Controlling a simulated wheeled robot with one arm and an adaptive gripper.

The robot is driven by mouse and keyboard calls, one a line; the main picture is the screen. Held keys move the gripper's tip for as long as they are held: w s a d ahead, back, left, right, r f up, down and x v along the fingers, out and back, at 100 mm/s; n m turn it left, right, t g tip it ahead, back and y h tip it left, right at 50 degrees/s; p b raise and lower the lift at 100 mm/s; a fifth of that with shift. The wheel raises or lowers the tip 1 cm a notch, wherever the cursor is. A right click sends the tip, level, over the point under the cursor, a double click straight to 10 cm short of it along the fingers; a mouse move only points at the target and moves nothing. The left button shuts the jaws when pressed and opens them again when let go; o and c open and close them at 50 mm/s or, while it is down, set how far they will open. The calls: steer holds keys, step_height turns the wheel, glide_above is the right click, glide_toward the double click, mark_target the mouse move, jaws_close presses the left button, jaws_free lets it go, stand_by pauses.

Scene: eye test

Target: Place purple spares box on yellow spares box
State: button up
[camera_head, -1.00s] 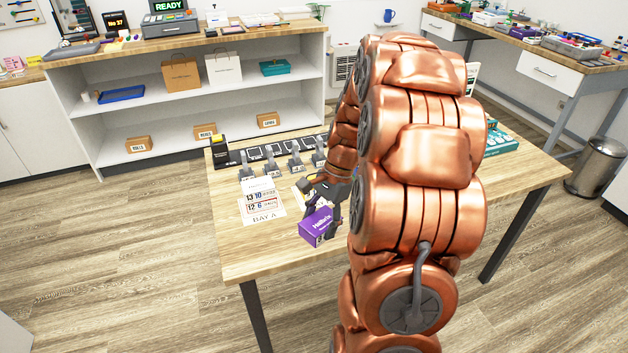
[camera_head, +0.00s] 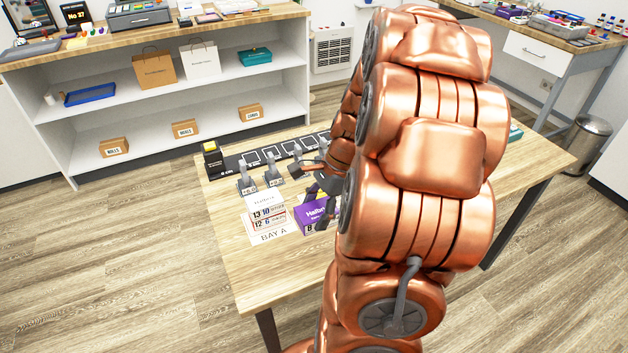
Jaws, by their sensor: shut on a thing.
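The purple spares box (camera_head: 310,218) has white lettering and is just right of the white BAY A sheet on the wooden table. My gripper (camera_head: 328,208) is shut on it, with the dark fingers at its right side. Whether the box touches the table or is held above it, I cannot tell.
Grey clamp-like stands (camera_head: 273,174) and a dark strip (camera_head: 236,163) line the table's back edge. A white shelf unit (camera_head: 160,105) stands behind. The table's front left (camera_head: 245,280) is clear.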

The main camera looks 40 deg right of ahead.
steer(key=w+d+p, duration=0.1)
steer(key=w+d, duration=0.2)
steer(key=d, duration=0.1)
steer(key=w+d+f+p, duration=0.1)
steer(key=w+d, duration=0.2)
steer(key=d, duration=0.1)
steer(key=w+d+p, duration=0.1)
steer(key=w+d, duration=0.2)
steer(key=d, duration=0.1)
steer(key=shift+w+d+f, duration=0.15)
steer(key=shift+w+f, duration=0.05)
steer(key=shift+d, duration=0.1)
steer(key=shift+w+f+p, duration=0.1)
steer(key=shift+f+p, duration=0.7)
steer(key=shift+f, duration=0.95)
steer(key=shift+f, duration=0.2)
steer(key=o, duration=1.2)
